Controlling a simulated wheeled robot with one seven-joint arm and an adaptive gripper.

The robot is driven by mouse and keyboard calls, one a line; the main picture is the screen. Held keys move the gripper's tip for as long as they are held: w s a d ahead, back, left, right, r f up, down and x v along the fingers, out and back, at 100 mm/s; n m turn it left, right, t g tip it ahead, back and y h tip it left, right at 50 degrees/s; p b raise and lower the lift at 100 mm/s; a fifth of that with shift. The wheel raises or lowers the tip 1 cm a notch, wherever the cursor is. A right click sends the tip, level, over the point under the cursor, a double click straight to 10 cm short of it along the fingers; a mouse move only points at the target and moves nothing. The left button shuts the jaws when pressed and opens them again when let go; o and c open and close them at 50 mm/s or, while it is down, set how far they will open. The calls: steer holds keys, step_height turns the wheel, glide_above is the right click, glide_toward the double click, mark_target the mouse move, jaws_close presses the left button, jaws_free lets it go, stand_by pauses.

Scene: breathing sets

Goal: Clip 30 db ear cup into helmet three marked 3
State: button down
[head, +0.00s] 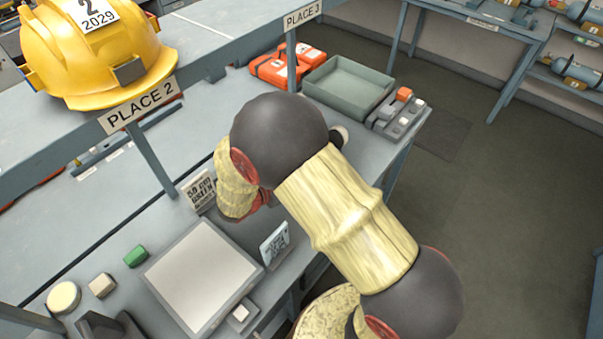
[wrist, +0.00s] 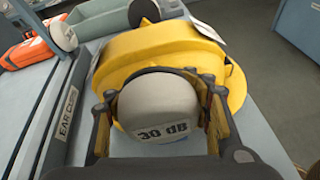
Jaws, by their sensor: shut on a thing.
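In the wrist view my gripper (wrist: 163,98) is shut on a light grey ear cup (wrist: 160,108) marked "30 dB", one finger on each side. A yellow helmet (wrist: 128,55) lies right beyond the cup in that view. I cannot tell whether cup and helmet touch, and the helmet's number cannot be read. In the head view my arm covers my gripper, the cup and this helmet. Another yellow helmet (head: 95,50), marked "2" and "2029", is at the "PLACE 2" sign (head: 140,104).
The "PLACE 3" sign (head: 304,14) stands further back. Near it are orange cases (head: 275,70), a green-grey tray (head: 348,84) and a small block with buttons (head: 397,115). A flat pale panel (head: 203,277) and a green block (head: 136,256) lie at the front. Open floor is at right.

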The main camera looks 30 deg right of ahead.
steer(key=shift+f+b, duration=0.3)
steer(key=shift+f, duration=0.2)
steer(key=c, duration=0.7)
jaws_free()
steer(key=shift+a, duration=0.1)
steer(key=v, duration=1.2)
steer(key=shift+f, duration=0.1)
